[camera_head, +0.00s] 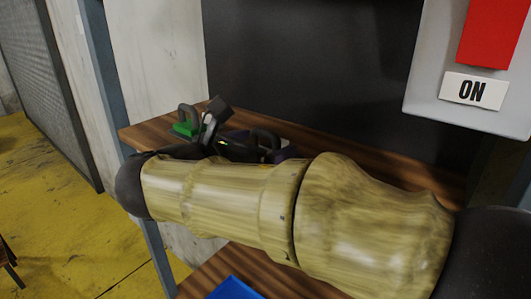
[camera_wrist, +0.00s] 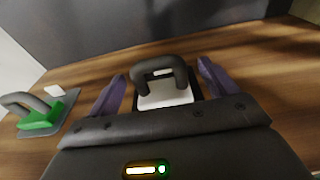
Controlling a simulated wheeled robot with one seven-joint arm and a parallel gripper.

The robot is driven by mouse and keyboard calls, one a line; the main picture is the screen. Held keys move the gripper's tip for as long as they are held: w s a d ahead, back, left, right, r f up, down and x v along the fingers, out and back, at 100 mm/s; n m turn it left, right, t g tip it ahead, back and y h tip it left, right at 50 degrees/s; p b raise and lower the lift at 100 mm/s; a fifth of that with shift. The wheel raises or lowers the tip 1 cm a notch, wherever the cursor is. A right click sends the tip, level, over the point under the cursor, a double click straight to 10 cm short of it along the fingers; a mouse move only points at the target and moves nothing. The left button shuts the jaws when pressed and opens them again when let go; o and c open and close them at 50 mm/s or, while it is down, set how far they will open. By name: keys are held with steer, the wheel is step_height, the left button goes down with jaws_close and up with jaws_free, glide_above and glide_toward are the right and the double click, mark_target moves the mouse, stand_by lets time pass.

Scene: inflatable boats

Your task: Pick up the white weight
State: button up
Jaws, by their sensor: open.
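The white weight (camera_wrist: 165,97) stands on a wooden shelf in the wrist view, with a dark arched handle on top. My gripper (camera_wrist: 160,70) is open, with one purple finger on each side of the weight and its handle. Gaps show between the fingers and the handle. The weight's lower front is hidden by my gripper's dark body. In the head view my gripper (camera_head: 250,146) is partly hidden behind my arm, and the white body of the weight cannot be made out there.
A green weight (camera_wrist: 40,119) with a grey handle stands to the left on a dark plate; it also shows in the head view (camera_head: 186,129). A dark panel (camera_head: 300,75) rises behind the shelf (camera_head: 330,143). A grey box with an ON label (camera_head: 476,90) hangs at upper right.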

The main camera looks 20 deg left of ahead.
steer(key=c, duration=1.4)
steer(key=shift+s+a+r+b, duration=0.1)
steer(key=shift+s+r+b, duration=0.05)
steer(key=shift+b, duration=0.4)
steer(key=shift+r, duration=0.4)
step_height(320, 180, up, 6)
steer(key=shift+s+b, duration=0.15)
steer(key=shift+b, duration=0.95)
steer(key=shift+s+f+b+v, duration=0.1)
steer(key=shift+f+b+v, duration=0.3)
steer(key=shift+v, duration=2.8)
steer(key=shift+s+f+b+v, duration=0.1)
steer(key=shift+f+b+v, duration=0.35)
steer(key=shift+v, duration=2.75)
steer(key=shift+f+b+v, duration=0.1)
steer(key=shift+f+v, duration=0.55)
steer(key=shift+v, duration=2.5)
steer(key=shift+a, duration=0.15)
